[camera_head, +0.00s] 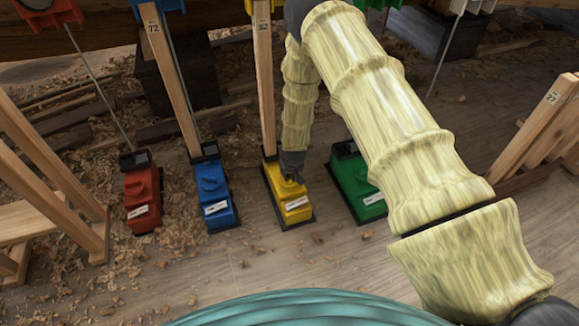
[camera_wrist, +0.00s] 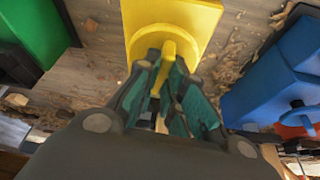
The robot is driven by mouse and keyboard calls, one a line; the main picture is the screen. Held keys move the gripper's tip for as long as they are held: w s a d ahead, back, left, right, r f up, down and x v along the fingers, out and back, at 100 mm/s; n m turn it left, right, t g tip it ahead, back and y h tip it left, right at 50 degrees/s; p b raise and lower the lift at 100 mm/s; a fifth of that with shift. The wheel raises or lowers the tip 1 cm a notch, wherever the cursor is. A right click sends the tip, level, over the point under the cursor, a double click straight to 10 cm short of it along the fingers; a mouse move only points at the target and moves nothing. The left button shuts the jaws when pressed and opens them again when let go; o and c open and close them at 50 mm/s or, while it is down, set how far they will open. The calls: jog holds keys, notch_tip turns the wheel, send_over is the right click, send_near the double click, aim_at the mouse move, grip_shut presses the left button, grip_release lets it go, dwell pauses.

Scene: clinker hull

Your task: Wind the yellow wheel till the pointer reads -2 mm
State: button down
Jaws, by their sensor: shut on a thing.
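The yellow jack unit (camera_head: 292,203) stands on the floor between the blue and green units, with a label on its front and a wooden post marked 92 (camera_head: 264,80) rising behind it. My gripper (camera_head: 290,172) is at the top of this unit. In the wrist view, my gripper (camera_wrist: 167,92) has its teal-padded fingers closed around a yellow handle (camera_wrist: 168,55) on the yellow body (camera_wrist: 195,15). I cannot make out a pointer or a scale reading in either view.
A blue unit (camera_head: 213,196) and a red unit (camera_head: 142,201) stand to the left. A green unit (camera_head: 354,179) stands close on the right, partly behind my arm. Wooden trestles stand at the left (camera_head: 50,160) and right (camera_head: 540,130). The floor in front is clear except for shavings.

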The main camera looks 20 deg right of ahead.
jog(key=shift+a+m+h+p, duration=0.1)
jog(key=shift+m+h+p, duration=0.6)
jog(key=shift+m+p, duration=0.95)
jog(key=shift+m+g, duration=0.3)
jog(key=shift+m, duration=0.05)
jog(key=c, duration=1.5)
grip_release()
jog(key=shift+r, duration=0.15)
jog(key=v, duration=1.1)
jog(key=shift+s+a+r, duration=0.1)
jog(key=shift+s+r, duration=0.1)
jog(key=shift+r, duration=0.1)
jog(key=shift+o, duration=0.3)
